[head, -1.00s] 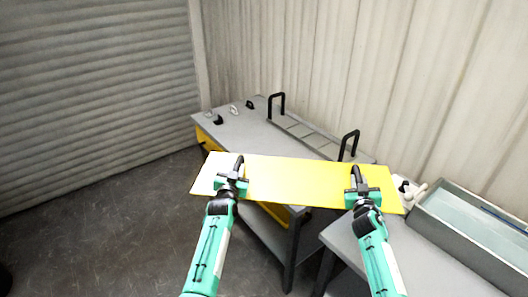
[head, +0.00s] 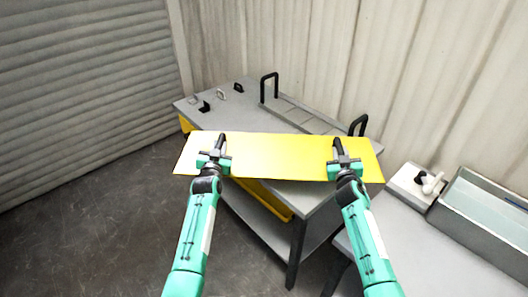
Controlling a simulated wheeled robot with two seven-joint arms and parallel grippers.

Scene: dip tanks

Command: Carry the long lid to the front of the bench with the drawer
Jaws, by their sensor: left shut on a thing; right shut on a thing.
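The long lid (head: 275,155) is a flat yellow board with two dark handles. My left gripper (head: 216,158) is shut on the handle near its left end. My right gripper (head: 342,162) is shut on the handle near its right end. The lid is held up in front of the bench with the drawer (head: 222,109), hiding part of its top. That bench is grey, with a yellow drawer (head: 262,198) partly showing below the lid.
At right, another grey table (head: 395,225) holds a water tank (head: 480,225) and a white box with a valve (head: 411,186). Dark floor is free at left.

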